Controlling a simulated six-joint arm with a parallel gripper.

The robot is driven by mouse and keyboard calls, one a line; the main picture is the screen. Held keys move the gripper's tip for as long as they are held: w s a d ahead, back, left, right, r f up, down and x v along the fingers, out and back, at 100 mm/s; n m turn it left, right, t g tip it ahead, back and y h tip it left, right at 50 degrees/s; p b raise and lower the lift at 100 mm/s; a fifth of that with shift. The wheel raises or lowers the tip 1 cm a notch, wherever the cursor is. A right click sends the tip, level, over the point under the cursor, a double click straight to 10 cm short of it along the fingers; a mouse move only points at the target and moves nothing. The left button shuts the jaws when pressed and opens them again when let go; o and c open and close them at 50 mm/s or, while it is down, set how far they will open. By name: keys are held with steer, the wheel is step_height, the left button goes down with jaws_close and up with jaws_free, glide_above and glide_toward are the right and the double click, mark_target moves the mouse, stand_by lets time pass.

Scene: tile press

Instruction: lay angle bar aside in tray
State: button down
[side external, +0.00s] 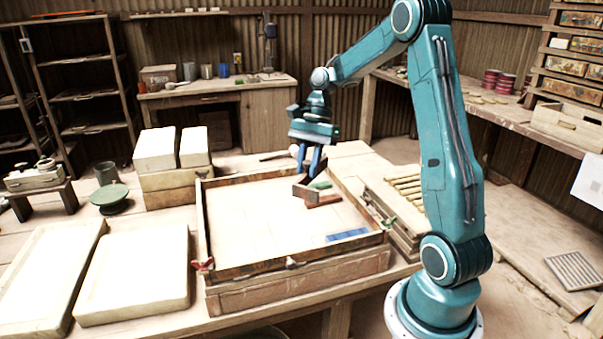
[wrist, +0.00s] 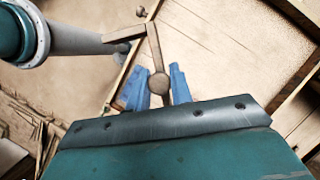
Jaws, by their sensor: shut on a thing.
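My gripper (side external: 313,168) is over the far part of a shallow wooden-framed tray (side external: 290,265), its blue fingers pointing down. In the wrist view, my gripper (wrist: 160,85) is closed around the round knob of a brown L-shaped angle bar (wrist: 154,45). One leg of the bar runs up from the knob and the other bends off to the left. In the side view, the angle bar (side external: 303,192) shows below the fingers, low over the tray floor. I cannot tell whether it touches the floor.
A blue piece (side external: 347,235) lies near the tray's front right. The left and middle of the tray are clear. Pale blocks (side external: 172,165) stand to the left, and stacked boards (side external: 398,205) to the right.

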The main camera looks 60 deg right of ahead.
steer(key=w+a+f+n+g+h, duration=0.2)
steer(key=w+a+f+n, duration=0.3)
steer(key=a+n, duration=0.4)
steer(key=w+a+f+n+g+h, duration=0.2)
steer(key=w+a+f+n, duration=0.3)
steer(key=a+n, duration=0.4)
steer(key=shift+w+a+n+g+h, duration=0.2)
steer(key=shift+a+n+g+h, duration=0.05)
steer(key=shift+n+g+h, duration=0.05)
steer(key=shift+w+d, duration=0.1)
steer(key=shift+w, duration=0.05)
steer(key=w+d+r+n+t+h, duration=0.1)
steer(key=w+d+r+n+t, duration=0.1)
steer(key=w+d+r+n, duration=0.3)
steer(key=w+d+r+n+t+h, duration=0.1)
steer(key=w+d+r+n+t, duration=0.2)
steer(key=d+n, duration=0.8)
steer(key=w+d+r+n+t+h, duration=0.1)
steer(key=w+d+r+n+t, duration=0.1)
steer(key=w+d+r+n, duration=0.4)
steer(key=d+n, duration=0.1)
steer(key=n, duration=0.4)
steer(key=shift+w+d+r+t, duration=0.3)
steer(key=shift+d+r+t, duration=0.05)
steer(key=shift+d+t, duration=0.05)
